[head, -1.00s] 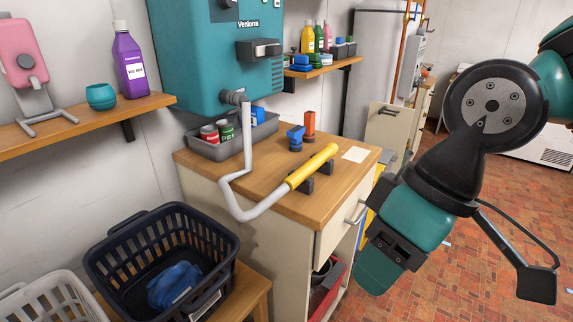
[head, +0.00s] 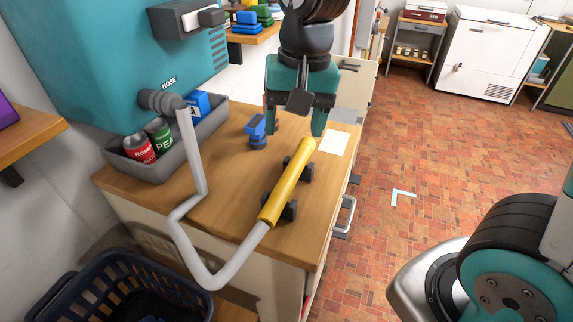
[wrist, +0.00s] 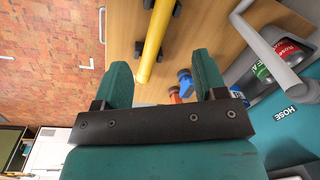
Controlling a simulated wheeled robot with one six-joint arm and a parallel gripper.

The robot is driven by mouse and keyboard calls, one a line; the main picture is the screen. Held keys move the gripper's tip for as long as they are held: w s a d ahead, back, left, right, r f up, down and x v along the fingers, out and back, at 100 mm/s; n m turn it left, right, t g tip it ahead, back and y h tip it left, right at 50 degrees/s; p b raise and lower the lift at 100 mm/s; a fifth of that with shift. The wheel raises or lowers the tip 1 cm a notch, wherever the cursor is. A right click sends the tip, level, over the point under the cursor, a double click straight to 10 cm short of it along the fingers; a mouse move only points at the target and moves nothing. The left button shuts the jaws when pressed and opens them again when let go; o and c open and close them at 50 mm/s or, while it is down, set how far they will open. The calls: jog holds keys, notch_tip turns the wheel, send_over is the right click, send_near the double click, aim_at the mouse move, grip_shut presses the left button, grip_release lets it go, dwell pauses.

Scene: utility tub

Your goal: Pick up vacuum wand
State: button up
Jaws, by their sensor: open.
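The vacuum wand (head: 288,182) is a yellow tube lying across black rests on the wooden cabinet top. A grey hose (head: 192,158) runs from its near end to the teal machine. My gripper (head: 295,128) is open and empty over the back of the cabinet top, by the wand's far end. In the wrist view, the wand (wrist: 155,40) extends between the two teal fingers of my gripper (wrist: 161,62), touching neither in the picture. How high the fingers are above it is hard to tell.
A blue fitting (head: 257,132) stands left of the wand, and an orange one (wrist: 174,95) is close by. A grey tray (head: 155,160) with cans is at the left. A white paper (head: 334,143) lies at the right. A dark basket (head: 110,275) is in front.

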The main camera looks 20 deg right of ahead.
jog(key=w+d+m+h+p, duration=0.1)
jog(key=w+m, duration=0.4)
jog(key=w, duration=0.1)
jog(key=p, duration=0.1)
send_over(289, 173)
jog(key=shift+m, duration=0.3)
notch_tip(289, 173, down, 11)
jog(key=shift+a+f, duration=0.15)
jog(key=shift+f, duration=0.05)
jog(key=shift+d+f+p, duration=0.2)
jog(key=shift+f+p, duration=0.6)
jog(key=shift+f, duration=2.2)
jog(key=c, duration=1)
jog(key=shift+r, duration=0.1)
